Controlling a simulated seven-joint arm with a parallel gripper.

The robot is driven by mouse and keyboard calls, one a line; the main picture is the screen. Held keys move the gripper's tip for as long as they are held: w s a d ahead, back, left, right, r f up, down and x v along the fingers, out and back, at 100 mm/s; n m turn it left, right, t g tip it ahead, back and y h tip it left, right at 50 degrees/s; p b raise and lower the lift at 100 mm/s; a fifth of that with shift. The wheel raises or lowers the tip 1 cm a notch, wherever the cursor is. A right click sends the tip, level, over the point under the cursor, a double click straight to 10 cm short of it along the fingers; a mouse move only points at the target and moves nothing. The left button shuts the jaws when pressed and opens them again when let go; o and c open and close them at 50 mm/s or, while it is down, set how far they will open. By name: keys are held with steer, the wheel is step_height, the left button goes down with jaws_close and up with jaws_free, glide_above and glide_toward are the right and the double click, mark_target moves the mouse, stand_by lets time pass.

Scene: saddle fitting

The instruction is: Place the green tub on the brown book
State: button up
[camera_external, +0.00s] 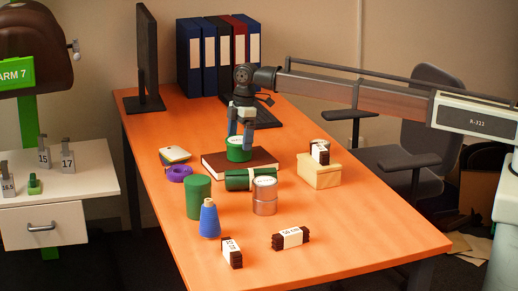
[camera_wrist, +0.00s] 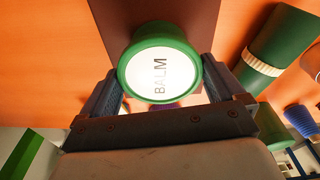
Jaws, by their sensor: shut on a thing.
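The green tub (camera_external: 239,154) has a white lid that reads "BALM" in the wrist view (camera_wrist: 160,72). My gripper (camera_external: 241,136) points down and is shut on the tub, one finger on each side of it in the wrist view (camera_wrist: 158,88). The brown book (camera_external: 262,158) lies flat on the orange desk, directly below the tub. It also shows behind the tub in the wrist view (camera_wrist: 195,18). I cannot tell whether the tub's underside touches the book or is just above it.
A green roll with a pale band (camera_external: 238,180) lies at the book's front edge. A metal tin (camera_external: 264,198), a green cylinder (camera_external: 198,198) and a blue cone (camera_external: 209,220) stand nearer. A wooden box (camera_external: 320,174) is right, purple tape (camera_external: 178,174) left.

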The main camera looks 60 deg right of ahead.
steer(key=o, duration=0.8)
steer(key=shift+f, duration=0.1)
steer(key=shift+o, duration=0.2)
step_height(320, 180, up, 12)
steer(key=d, duration=0.1)
steer(key=shift+s+d, duration=0.15)
steer(key=shift+s, duration=0.3)
